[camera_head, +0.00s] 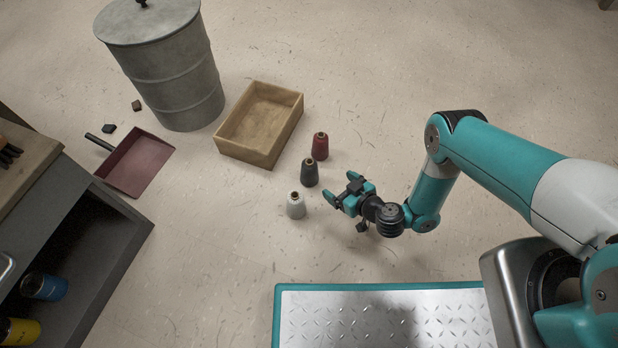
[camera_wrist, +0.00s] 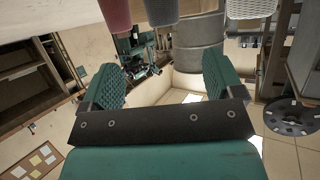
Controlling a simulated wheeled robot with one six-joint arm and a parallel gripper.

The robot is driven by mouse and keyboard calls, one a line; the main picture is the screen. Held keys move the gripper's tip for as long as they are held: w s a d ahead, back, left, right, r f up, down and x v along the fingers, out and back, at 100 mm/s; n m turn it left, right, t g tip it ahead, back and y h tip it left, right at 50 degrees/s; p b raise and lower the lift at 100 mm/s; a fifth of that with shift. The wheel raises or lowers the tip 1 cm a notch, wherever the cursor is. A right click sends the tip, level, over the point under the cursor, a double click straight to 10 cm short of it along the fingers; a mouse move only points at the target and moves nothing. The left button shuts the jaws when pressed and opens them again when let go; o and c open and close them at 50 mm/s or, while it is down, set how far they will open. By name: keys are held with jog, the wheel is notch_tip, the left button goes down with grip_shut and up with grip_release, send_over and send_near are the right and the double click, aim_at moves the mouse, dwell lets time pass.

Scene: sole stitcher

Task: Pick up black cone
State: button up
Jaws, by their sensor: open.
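The black cone (camera_head: 310,174) stands upright on the floor, between a red cone (camera_head: 320,146) and a white cone (camera_head: 296,205). My gripper (camera_head: 342,187) is open and empty, low and just right of the black cone, with its fingers pointing toward it. A gap shows between the fingertips and the cone. In the wrist view, the black cone (camera_wrist: 162,10) is cut off by the top edge, beyond and above the open fingers (camera_wrist: 162,68). The red cone (camera_wrist: 115,12) and the white cone (camera_wrist: 255,8) show on either side of it.
A tan open box (camera_head: 225,143) stands behind the cones, with a grey metal drum (camera_head: 170,75) behind it. A red dustpan (camera_head: 135,163) lies at left, near a grey cabinet (camera_head: 110,200). The floor right of my gripper is clear.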

aim_at(315, 168)
jog(key=b+x, duration=0.7)
jog(key=x, duration=0.1)
jog(key=shift+a+f, duration=0.1)
jog(key=shift+w+a, duration=0.2)
jog(key=shift+w, duration=0.1)
jog(key=b+x, duration=0.4)
jog(key=b, duration=0.1)
jog(key=shift+a, duration=0.35)
jog(key=shift+w+a+b, duration=0.25)
jog(key=shift+w+b, duration=0.15)
jog(key=shift+r, duration=0.2)
jog(key=c, duration=1.1)
jog(key=shift+r, duration=0.1)
